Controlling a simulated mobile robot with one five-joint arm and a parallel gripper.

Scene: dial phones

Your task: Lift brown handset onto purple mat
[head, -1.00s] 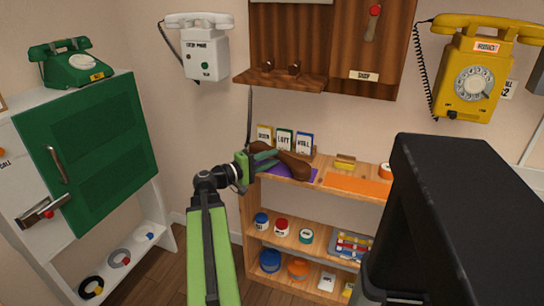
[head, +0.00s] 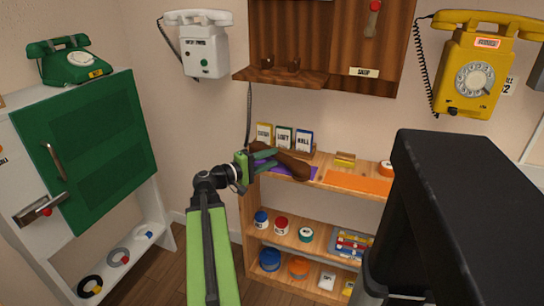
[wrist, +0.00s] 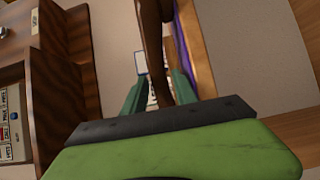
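The brown handset (head: 291,166) lies along the top of the low wooden shelf, over the purple mat (head: 312,172). Part of the mat is hidden under the handset and behind my gripper. My gripper (head: 268,160) is at the handset's left end, with its two green fingers spread apart. In the wrist view the handset (wrist: 153,45) runs between the spread fingers (wrist: 157,92), and a strip of the purple mat (wrist: 184,45) shows to its right. Whether a finger touches the handset is unclear.
Three labelled cards (head: 284,138) stand behind the handset. An orange mat (head: 358,183) lies to the right. The wooden wall phone (head: 320,45) hangs above, with a dark cord (head: 249,110) hanging down. A green cabinet (head: 88,150) stands left.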

